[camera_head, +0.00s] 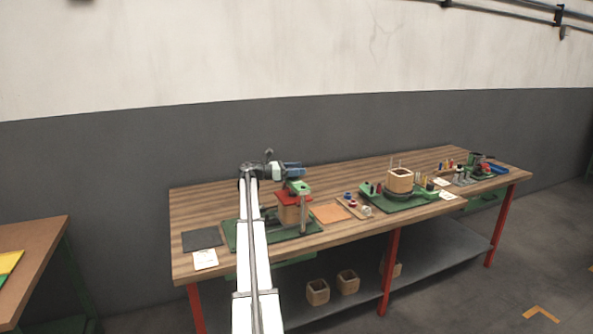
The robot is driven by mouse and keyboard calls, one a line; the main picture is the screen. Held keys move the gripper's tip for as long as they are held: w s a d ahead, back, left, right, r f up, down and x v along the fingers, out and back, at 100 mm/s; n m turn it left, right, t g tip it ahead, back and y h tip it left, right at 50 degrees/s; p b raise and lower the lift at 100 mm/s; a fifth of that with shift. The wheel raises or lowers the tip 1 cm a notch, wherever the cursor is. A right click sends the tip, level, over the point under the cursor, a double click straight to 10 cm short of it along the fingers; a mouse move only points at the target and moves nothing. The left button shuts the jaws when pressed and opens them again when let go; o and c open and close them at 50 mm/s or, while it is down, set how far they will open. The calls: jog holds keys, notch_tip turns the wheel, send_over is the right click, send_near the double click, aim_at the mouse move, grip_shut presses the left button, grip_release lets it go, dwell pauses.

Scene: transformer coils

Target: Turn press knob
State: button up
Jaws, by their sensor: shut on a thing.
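The press (292,212) stands on a green base plate at the left part of the workbench. It has a grey post at its right, a red plate and a brown wooden coil block under it. A green part (298,187) shows at its top. My gripper (295,177) is directly above this top, reached from the left by my white arm. It is shut on the press knob, as far as this small view shows. The knob itself is mostly hidden by the gripper, and the fingertips are too small to make out. My arm hides the left part of the press base.
The wooden workbench (350,178) has an orange sheet (330,213), a small tray of knobs (354,207) and a green station with a wooden coil block (399,180) to the right. A dark mat (201,239) and white card (205,259) lie left.

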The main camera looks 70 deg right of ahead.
jog(key=shift+m+y, duration=0.3)
jog(key=shift+y, duration=0.1)
jog(key=o, duration=1)
jog(key=shift+c, duration=0.2)
jog(key=v, duration=1.3)
jog(key=shift+w+f, duration=0.15)
jog(key=shift+w, duration=0.25)
jog(key=shift+a, duration=0.1)
